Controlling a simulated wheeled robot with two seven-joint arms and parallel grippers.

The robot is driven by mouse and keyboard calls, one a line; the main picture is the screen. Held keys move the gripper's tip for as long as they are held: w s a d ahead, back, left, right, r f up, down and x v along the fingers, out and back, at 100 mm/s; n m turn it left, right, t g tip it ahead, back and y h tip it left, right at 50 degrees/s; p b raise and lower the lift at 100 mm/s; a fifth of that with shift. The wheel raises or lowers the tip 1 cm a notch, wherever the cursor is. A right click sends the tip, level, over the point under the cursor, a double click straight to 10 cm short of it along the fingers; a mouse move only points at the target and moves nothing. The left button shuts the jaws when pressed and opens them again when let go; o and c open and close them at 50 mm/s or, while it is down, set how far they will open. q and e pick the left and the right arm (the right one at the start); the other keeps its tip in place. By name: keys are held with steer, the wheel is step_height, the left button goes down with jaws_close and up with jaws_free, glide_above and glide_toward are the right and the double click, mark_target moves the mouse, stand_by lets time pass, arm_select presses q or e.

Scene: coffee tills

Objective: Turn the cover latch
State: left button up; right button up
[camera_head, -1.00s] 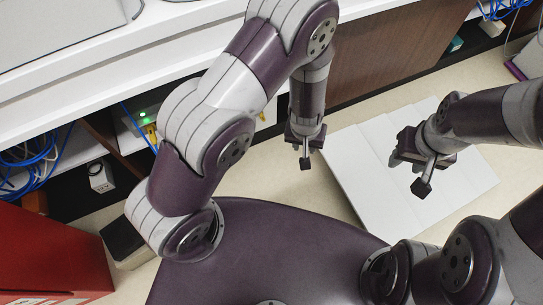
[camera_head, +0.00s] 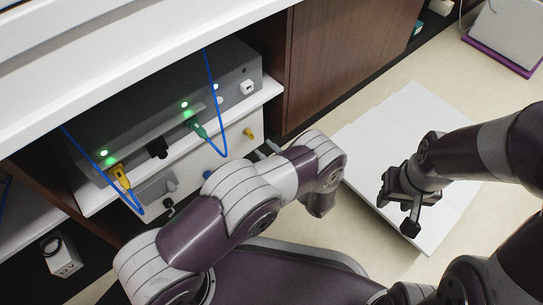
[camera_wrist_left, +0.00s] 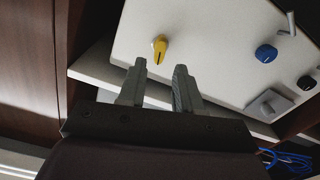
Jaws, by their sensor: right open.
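A pale panel (camera_head: 225,158) under the shelf carries a small yellow knob (camera_head: 249,133), a blue knob (camera_head: 207,174), a grey plate (camera_head: 158,188) and a black knob (camera_head: 168,208). I cannot tell for sure which is the cover latch. The left wrist view shows the yellow knob (camera_wrist_left: 160,46) upright, just beyond the tips of my left gripper (camera_wrist_left: 160,69). That gripper is open, its fingers apart and empty, lined up with the yellow knob. In the head view my left gripper (camera_head: 266,149) is mostly hidden by its arm. My right gripper (camera_head: 398,200) is open and empty over white sheets.
A grey box (camera_head: 230,80) with green lights and plugged yellow and green cables stands above the panel. Blue cables (camera_head: 214,105) hang in front of it. A bent metal lever (camera_wrist_left: 290,24) sticks out of the panel. White sheets (camera_head: 400,130) lie on the floor at right.

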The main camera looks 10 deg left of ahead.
mark_target(252, 137)
arm_select(q)
steer(key=x, duration=0.5)
steer(key=shift+w+a, duration=0.25)
steer(key=shift+a, duration=0.05)
jaws_close()
steer(key=shift+m, duration=1.2)
steer(key=shift+o, duration=1.2)
jaws_free()
